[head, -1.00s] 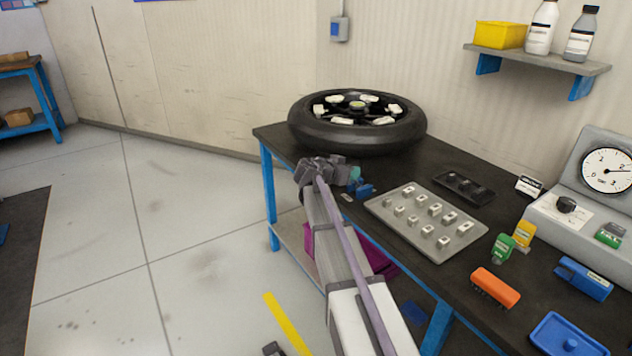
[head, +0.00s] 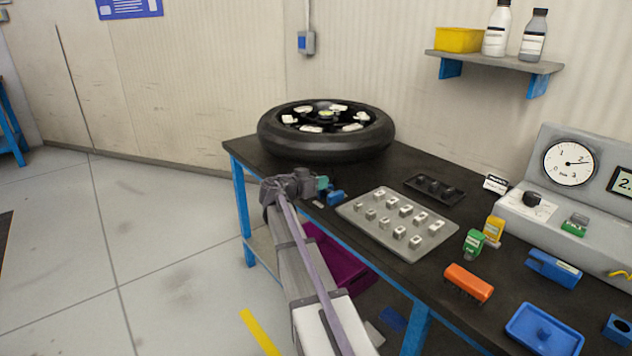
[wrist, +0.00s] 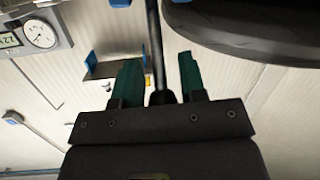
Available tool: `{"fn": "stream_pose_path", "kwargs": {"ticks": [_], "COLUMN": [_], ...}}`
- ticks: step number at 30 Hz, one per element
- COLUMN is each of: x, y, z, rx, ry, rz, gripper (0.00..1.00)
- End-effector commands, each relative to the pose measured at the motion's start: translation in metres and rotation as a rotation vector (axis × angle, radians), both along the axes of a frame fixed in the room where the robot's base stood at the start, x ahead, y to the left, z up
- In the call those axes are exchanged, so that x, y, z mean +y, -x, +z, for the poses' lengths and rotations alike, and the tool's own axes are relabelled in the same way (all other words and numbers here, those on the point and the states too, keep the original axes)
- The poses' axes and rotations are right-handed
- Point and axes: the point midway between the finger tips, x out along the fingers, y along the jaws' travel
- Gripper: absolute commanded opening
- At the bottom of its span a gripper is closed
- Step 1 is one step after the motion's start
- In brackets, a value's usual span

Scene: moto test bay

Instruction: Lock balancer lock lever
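In the head view my gripper (head: 323,184) is at the bench's left end, just in front of the wheel, with teal fingers pointing right. In the wrist view, which looks upside down, its two teal fingers (wrist: 158,82) are spread apart. A thin dark rod (wrist: 154,45) runs between them and ends in a dark knob (wrist: 163,97) near the palm. It may be the lock lever; I cannot tell for sure. Gaps show beside the rod. A small blue part (head: 335,198) sits beside my gripper in the head view. My gripper may hide the rod there.
The black wheel (head: 326,146) lies flat at the back left of the bench (head: 385,172). A grey tray (head: 436,238) of small weights, a black tray (head: 435,191) and a gauge unit (head: 585,165) stand to the right. Floor on the left is clear.

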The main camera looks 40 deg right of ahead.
Motion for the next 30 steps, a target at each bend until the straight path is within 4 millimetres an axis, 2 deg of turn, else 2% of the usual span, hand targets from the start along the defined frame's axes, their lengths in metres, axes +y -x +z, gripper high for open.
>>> {"fn": "stream_pose_path", "kwargs": {"ticks": [5,8,16,21,30], "x": [0.001,0.011,0.074,0.100,0.105], "y": [0.000,0.002,0.013,0.017,0.018], "z": [0.001,0.003,0.016,0.020,0.019], "rx": [0.000,0.000,0.001,0.000,0.000], "ry": [0.000,0.001,0.001,0.001,0.000], "rz": [0.001,0.003,0.003,0.002,0.000], "gripper": [0.38,0.38,0.38,0.38,0.38]}}
